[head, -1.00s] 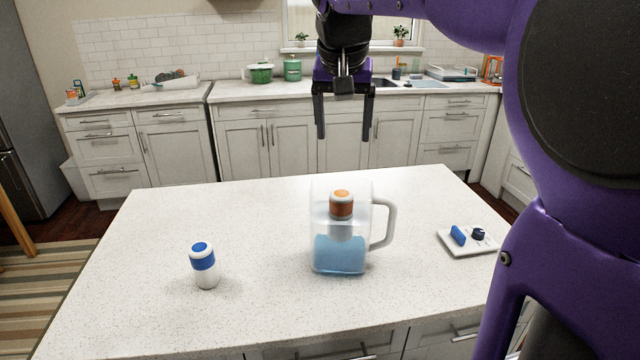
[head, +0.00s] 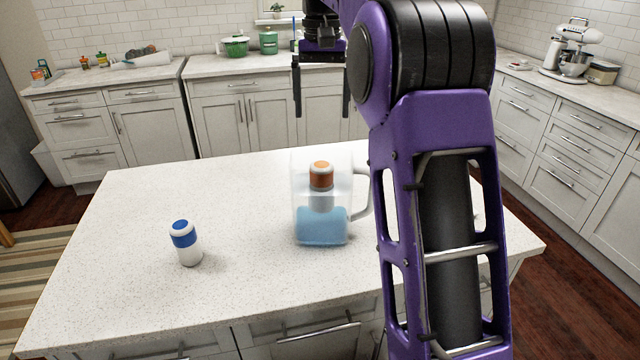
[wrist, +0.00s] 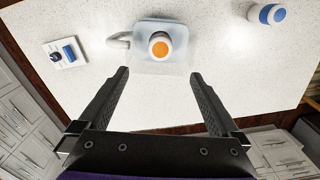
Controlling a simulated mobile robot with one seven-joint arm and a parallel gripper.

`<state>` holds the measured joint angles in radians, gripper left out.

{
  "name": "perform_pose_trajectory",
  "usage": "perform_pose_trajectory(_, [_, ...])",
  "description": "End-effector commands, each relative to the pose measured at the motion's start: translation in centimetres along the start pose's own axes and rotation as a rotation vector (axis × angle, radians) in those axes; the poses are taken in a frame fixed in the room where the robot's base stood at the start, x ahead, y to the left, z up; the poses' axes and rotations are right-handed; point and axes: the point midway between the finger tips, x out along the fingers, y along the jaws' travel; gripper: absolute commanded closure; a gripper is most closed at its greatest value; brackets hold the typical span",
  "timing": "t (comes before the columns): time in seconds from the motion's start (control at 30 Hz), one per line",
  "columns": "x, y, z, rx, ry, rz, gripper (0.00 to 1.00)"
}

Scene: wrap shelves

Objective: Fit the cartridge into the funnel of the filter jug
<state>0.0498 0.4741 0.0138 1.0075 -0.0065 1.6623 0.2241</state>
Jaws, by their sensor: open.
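A clear filter jug (head: 321,226) with blue water and a handle on its right stands upright on the island counter. An orange-banded cartridge with an orange top (head: 321,176) sits in the upper part of the jug; it also shows from above in the wrist view (wrist: 160,48). A second, white cartridge with a blue band and top (head: 186,243) stands upright on the counter to the left of the jug, and in the wrist view (wrist: 267,14) at the upper right. My gripper (head: 322,112) is open and empty, raised above and behind the jug in the head view.
The speckled white counter (head: 230,190) is clear around the jug and the blue-banded cartridge. In the wrist view, a small white tray (wrist: 54,46) with a blue item and a dark knob lies near the counter's edge. My arm hides the counter's right part in the head view.

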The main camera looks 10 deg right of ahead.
Motion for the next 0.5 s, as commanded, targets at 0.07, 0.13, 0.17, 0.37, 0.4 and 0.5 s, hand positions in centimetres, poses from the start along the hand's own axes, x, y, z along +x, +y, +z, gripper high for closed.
perform_pose_trajectory(0.07, [1.9,0.0,0.1,0.000,-0.003,0.000,0.01])
perform_pose_trajectory(0.13, [3.6,0.0,0.1,0.001,-0.002,0.000,0.01])
perform_pose_trajectory(0.17, [4.2,0.0,0.1,0.001,-0.002,0.000,0.01])
perform_pose_trajectory(0.37, [8.3,0.1,0.1,0.001,-0.002,0.000,0.01])
perform_pose_trajectory(0.4, [9.0,0.0,0.1,0.001,0.000,0.000,0.01])
perform_pose_trajectory(0.5, [10.1,0.0,0.1,0.001,0.001,-0.001,0.01])
